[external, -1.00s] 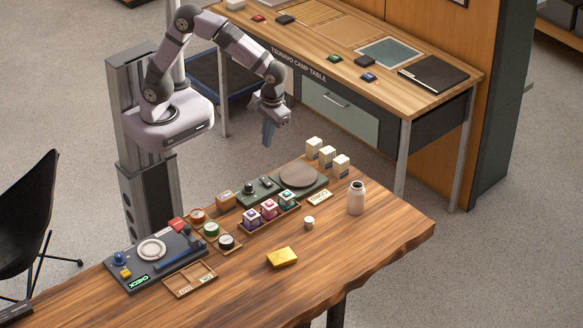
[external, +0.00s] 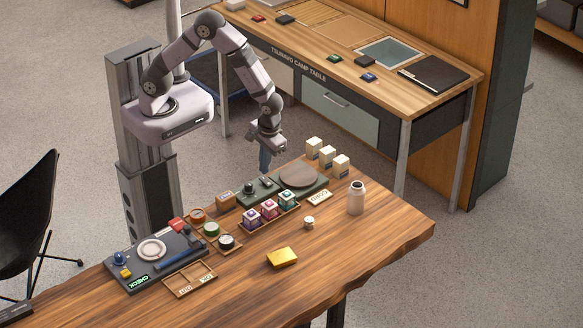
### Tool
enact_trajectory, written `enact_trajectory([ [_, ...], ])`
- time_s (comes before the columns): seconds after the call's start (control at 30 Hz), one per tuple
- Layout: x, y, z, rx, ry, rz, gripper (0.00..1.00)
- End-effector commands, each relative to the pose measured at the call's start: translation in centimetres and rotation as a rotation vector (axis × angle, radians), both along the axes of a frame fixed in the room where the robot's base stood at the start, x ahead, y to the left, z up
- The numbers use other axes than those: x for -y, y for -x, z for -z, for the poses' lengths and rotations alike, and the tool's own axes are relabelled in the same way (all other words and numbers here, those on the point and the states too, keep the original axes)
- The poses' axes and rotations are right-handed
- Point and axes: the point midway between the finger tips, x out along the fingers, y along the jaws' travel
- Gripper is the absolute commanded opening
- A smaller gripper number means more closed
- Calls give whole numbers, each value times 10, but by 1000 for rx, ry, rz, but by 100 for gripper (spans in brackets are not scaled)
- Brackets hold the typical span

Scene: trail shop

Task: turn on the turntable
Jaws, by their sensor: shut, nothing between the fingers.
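The turntable is a round brown disc (external: 298,176) on a dark green base (external: 275,199) near the back edge of the wooden table. Small dark controls (external: 249,188) sit at the left end of that base. My gripper (external: 265,168) is shut and empty, pointing down just above and behind the controls. It appears apart from them, though the exact gap is hard to tell.
In front of the base is a wooden tray (external: 252,229) with several coloured boxes. Several white boxes (external: 327,156) stand behind the disc. A dark panel (external: 140,284) is at left. The table's front right is mostly clear.

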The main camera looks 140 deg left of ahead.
Motion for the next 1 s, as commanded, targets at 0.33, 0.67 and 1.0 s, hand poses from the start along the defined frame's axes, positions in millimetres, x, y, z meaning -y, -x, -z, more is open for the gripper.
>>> enact_trajectory([
  [0.33,0,4,23,-1,0,1,0],
  [0.67,0,4,24,0,0,1,0],
  [1.0,0,7,29,-1,0,0,0],
])
